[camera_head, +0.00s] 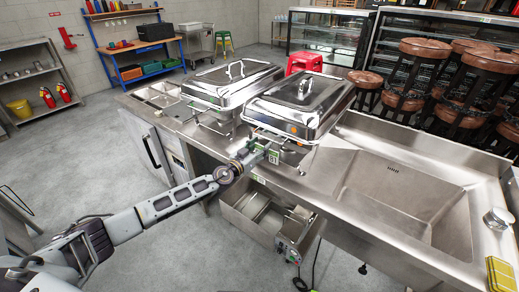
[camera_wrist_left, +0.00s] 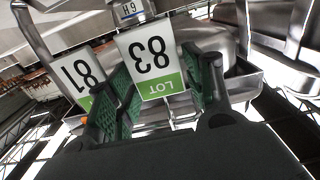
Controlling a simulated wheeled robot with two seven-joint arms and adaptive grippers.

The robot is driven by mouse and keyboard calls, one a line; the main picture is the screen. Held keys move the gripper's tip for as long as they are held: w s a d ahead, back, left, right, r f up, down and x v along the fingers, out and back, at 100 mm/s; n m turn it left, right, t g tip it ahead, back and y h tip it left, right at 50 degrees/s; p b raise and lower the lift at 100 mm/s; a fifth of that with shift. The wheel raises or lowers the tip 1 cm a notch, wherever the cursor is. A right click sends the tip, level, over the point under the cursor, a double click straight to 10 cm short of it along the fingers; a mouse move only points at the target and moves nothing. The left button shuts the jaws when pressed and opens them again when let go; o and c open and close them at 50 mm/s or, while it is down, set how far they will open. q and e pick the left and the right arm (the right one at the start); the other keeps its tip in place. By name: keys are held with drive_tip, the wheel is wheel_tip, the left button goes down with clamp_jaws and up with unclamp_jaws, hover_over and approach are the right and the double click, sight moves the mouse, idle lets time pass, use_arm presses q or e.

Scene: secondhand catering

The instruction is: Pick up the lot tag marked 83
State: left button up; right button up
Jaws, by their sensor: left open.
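The lot tag marked 83 (camera_wrist_left: 152,58) is a white card with a green LOT band, upside down in the left wrist view. A similar tag marked 81 (camera_wrist_left: 76,72) is to its left, partly behind a finger. My left gripper (camera_wrist_left: 164,92) is open, with its green-padded fingers on either side of the 83 tag's lower part. I cannot tell whether they touch it. In the head view my left gripper (camera_head: 266,151) is at the front of the right chafing dish (camera_head: 300,103), where small tags are too tiny to read. My right gripper is not in view.
A second chafing dish (camera_head: 231,84) stands to the left on the steel counter. A sink basin (camera_head: 405,198) is at the right. An open steel appliance (camera_head: 268,215) is below the counter edge. Stacked stools (camera_head: 415,75) stand behind. The floor at left is clear.

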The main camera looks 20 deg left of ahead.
use_arm(q)
drive_tip(key=c, duration=0.6)
drive_tip(key=shift+r, duration=0.15)
drive_tip(key=shift+r, duration=0.15)
